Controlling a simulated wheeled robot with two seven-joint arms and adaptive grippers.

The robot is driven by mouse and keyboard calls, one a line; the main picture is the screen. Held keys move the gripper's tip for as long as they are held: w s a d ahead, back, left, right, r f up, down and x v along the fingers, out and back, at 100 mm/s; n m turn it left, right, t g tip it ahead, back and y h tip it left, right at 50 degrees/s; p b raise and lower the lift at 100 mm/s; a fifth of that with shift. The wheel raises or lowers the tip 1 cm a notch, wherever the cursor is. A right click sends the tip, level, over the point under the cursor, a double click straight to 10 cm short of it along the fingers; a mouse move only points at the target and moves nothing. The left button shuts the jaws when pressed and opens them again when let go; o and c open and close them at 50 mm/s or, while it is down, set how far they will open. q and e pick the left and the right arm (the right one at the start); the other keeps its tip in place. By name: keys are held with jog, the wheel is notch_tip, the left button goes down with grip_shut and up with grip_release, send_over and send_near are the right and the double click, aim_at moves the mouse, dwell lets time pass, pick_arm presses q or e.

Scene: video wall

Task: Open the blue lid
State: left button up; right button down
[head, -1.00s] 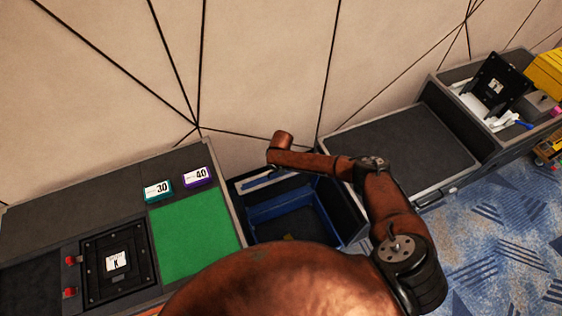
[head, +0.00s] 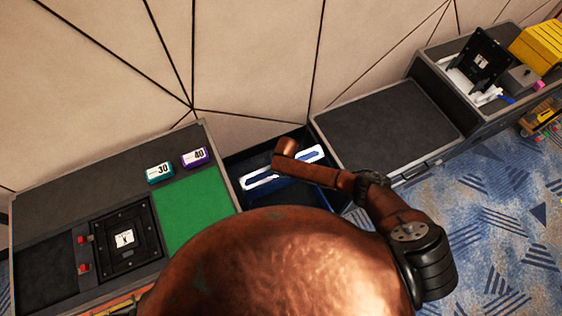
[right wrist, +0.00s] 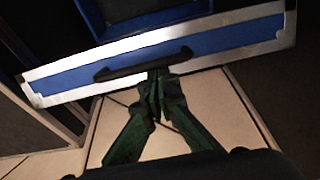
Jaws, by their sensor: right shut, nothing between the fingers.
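The blue lid (head: 299,168) shows in the head view as a blue strip with silver-white edges, set in a dark bin (head: 238,164). In the right wrist view the lid (right wrist: 220,42) crosses the picture at a slant, with a black handle (right wrist: 143,64) on it. A blue interior shows beyond its edge. My right gripper (right wrist: 157,84) is shut and empty, its green fingertips at the handle; I cannot tell whether they touch it. In the head view my arm covers part of the lid, and the right gripper is not clearly visible. My left gripper is in neither view.
A counter with a green mat (head: 195,207), a teal 30 block (head: 159,172) and a purple 40 block (head: 195,158) stands at left. A dark-topped unit (head: 385,125) stands right of the bin. The wall is close behind; patterned floor (head: 490,210) is open at right.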

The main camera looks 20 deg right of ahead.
jog(key=shift+s+r, duration=0.1)
jog(key=shift+r, duration=0.15)
jog(key=v, duration=1.1)
jog(key=shift+r, duration=0.25)
